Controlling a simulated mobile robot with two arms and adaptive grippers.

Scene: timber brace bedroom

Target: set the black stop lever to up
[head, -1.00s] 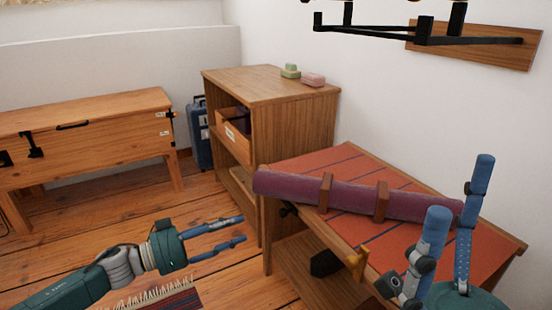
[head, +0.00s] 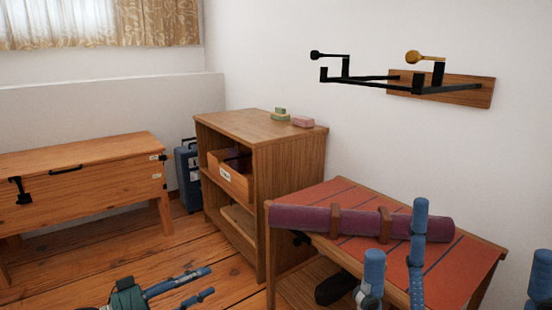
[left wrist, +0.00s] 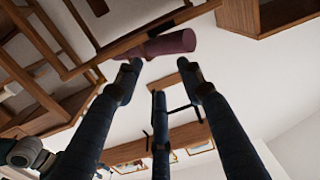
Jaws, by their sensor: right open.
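A wall rack (head: 440,90) at the upper right bears a black-knobbed lever (head: 328,56) and a brass-knobbed lever (head: 424,57), both lying roughly level. My right gripper (head: 445,235) is open before the table, well below the rack. Its lower part is out of frame.
A purple roll (head: 300,218) with wooden straps lies on the red-topped table (head: 468,262). A wooden shelf (head: 290,155) with green and pink blocks stands behind. A wooden chest (head: 90,185) and blue suitcase (head: 187,175) are left. Wall space around the rack is clear.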

